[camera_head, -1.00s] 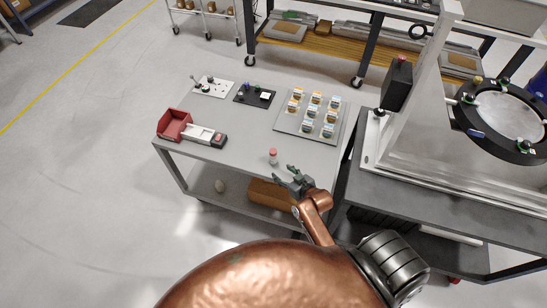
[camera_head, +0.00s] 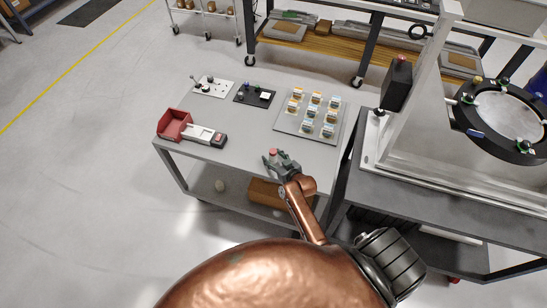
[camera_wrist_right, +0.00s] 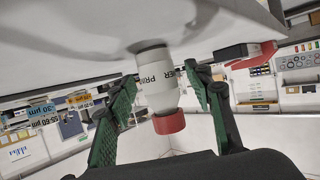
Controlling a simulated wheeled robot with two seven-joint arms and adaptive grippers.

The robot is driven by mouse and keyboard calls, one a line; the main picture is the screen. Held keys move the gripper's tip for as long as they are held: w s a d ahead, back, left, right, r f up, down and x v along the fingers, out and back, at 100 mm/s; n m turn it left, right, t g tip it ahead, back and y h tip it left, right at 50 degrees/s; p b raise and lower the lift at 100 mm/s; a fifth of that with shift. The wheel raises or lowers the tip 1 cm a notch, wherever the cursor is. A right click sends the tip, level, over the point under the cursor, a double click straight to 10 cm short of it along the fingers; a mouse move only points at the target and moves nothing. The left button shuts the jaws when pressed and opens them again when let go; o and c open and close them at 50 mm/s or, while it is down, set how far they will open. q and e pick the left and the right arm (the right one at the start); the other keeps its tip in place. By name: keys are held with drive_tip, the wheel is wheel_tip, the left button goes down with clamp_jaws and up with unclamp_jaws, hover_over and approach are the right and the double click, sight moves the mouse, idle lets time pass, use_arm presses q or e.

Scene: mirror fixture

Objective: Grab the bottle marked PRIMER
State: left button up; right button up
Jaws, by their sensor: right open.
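The PRIMER bottle is white with a red cap; its red cap (camera_head: 273,153) shows in the head view near the front edge of the grey cart top. In the right wrist view the bottle (camera_wrist_right: 158,80) appears upside down, with part of its PRIMER lettering readable. My right gripper (camera_head: 278,157) is open at the bottle. In the right wrist view its two green fingers (camera_wrist_right: 160,100) stand on either side of the bottle, with visible gaps. The bottle stands on the cart top. My left gripper is not in view.
On the cart top (camera_head: 240,150) are a red bin (camera_head: 173,124) with a white holder at left, two small fixture plates at the back and a tray (camera_head: 285,127) of several labelled boxes. A dark bench (camera_head: 440,195) with a mirror fixture stands at right.

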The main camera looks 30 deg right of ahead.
drive_tip(key=shift+c, duration=0.4)
clamp_jaws()
drive_tip(key=shift+r, duration=0.1)
